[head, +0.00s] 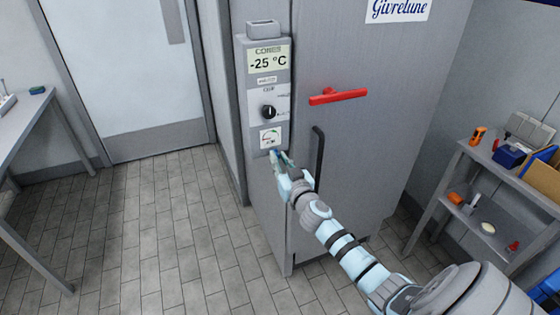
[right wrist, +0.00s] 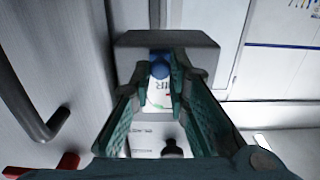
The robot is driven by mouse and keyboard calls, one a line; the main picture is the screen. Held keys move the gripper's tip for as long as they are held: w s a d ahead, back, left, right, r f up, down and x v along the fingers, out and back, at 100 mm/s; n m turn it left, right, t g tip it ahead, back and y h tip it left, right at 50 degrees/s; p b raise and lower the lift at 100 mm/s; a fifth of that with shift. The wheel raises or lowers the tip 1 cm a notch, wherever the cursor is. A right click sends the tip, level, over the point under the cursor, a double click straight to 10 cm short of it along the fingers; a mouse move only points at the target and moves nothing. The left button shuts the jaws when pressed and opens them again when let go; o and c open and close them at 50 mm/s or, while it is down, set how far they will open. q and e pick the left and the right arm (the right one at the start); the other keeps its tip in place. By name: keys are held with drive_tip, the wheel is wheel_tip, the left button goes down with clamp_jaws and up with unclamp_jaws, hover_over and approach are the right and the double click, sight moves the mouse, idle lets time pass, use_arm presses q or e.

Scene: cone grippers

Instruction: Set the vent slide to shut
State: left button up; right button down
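The vent slide's blue knob (right wrist: 160,70) shows in the right wrist view, at the lower end of the control panel, beside a white label with the letters "AIR" (right wrist: 154,98). My right gripper (right wrist: 163,82) has one finger on each side of this knob, and the knob fills the narrow gap between the fingertips. In the head view my right gripper (head: 279,158) is at the bottom of the grey panel (head: 256,142), just below a small dial label (head: 270,137). The gripper hides most of the slide there, so its setting is hard to read. My left gripper is out of view.
The panel also carries a black knob (head: 268,112) and a display (head: 268,60) reading -25 °C. The freezer door has a red lever (head: 338,96) and a black handle (head: 318,155). A shelf unit (head: 455,160) stands at right, a table (head: 20,120) at left. The floor between is clear.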

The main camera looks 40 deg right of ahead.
sight(285, 148)
drive_tip(key=shift+d, duration=0.1)
drive_tip(key=d+b, duration=0.1)
drive_tip(key=s+d+b, duration=0.1)
drive_tip(key=d, duration=0.1)
drive_tip(key=shift+d, duration=0.2)
drive_tip(key=c, duration=1.9)
unclamp_jaws()
drive_tip(key=o, duration=0.3)
drive_tip(key=shift+d, duration=0.1)
drive_tip(key=shift+o, duration=0.2)
drive_tip(key=shift+s, duration=0.1)
drive_tip(key=v, duration=1.2)
